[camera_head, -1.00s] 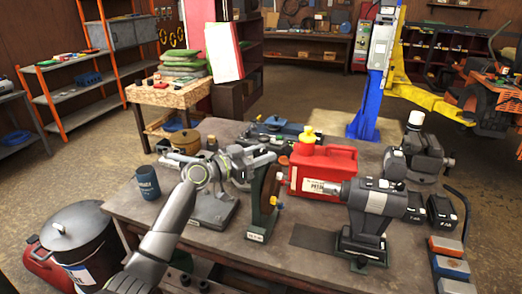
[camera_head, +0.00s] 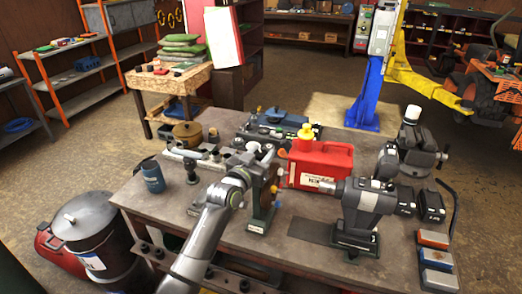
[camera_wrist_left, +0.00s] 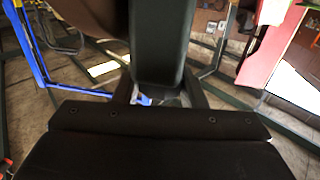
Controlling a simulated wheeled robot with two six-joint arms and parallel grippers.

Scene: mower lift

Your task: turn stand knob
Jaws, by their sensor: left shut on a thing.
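The stand (camera_head: 263,208) is upright on the workbench, with a dark green base and post and a brown disc at its side. Small yellow and blue tips show on its right side. My left gripper (camera_head: 259,152) is at the upper part of the stand. In the left wrist view its fingers (camera_wrist_left: 160,92) reach either side of the dark upright part of the stand (camera_wrist_left: 162,45), and the brown disc shows at upper left. The gripper is shut on the stand knob, which the fingers and wrist largely hide. My right gripper is out of view.
A red fuel can (camera_head: 320,165) stands close right of the stand. A grey power tool (camera_head: 368,205) is further right. A blue cup (camera_head: 152,177) and brown pot (camera_head: 187,134) are at left. The bench (camera_head: 150,208) has bare room at its front left.

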